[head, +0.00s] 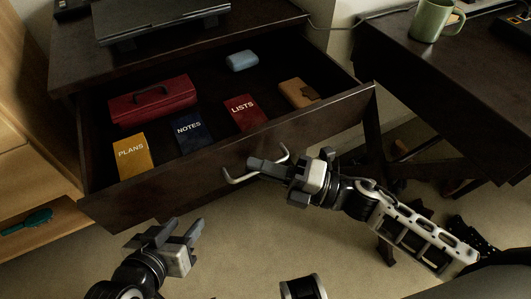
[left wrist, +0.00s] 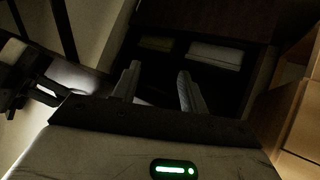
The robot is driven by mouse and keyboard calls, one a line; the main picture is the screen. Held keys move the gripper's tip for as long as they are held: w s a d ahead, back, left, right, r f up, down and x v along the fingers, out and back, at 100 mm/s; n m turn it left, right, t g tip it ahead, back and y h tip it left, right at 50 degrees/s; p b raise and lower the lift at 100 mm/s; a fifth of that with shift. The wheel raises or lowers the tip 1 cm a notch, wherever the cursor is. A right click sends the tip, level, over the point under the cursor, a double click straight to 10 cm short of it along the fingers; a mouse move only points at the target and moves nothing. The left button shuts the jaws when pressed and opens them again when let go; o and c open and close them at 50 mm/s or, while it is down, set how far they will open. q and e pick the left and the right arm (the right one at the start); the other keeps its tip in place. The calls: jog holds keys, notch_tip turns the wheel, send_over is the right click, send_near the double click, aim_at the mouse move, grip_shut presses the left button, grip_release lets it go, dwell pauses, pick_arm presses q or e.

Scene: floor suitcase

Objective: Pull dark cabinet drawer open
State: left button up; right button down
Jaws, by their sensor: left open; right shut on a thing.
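The dark cabinet (head: 65,65) stands at the upper left in the head view. Its drawer (head: 200,182) is pulled out and its contents show. A curved metal handle (head: 232,178) is on the drawer front. My right gripper (head: 268,168) is shut on the handle; its fingers cover the handle's middle. My left gripper (head: 180,236) is open and empty, below and in front of the drawer front, apart from it. The left gripper's fingers (left wrist: 158,88) also show in the left wrist view, with dark furniture beyond them.
The drawer holds a red box (head: 152,100), several small books such as a yellow one (head: 132,152), a blue-grey case (head: 242,61) and a tan item (head: 298,93). A dark desk (head: 450,90) with a green mug (head: 430,20) stands right. Light wooden furniture (head: 30,160) is left.

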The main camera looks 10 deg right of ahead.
jog(key=shift+s, duration=0.15)
jog(key=c, duration=1.8)
grip_release()
pick_arm(q)
jog(key=shift+s+d+f, duration=0.1)
jog(key=shift+s+d, duration=0.05)
jog(key=shift+s, duration=0.05)
jog(key=shift+f, duration=0.2)
pick_arm(e)
jog(key=v, duration=1.6)
pick_arm(q)
jog(key=shift+r, duration=0.1)
pick_arm(e)
jog(key=shift+r, duration=0.1)
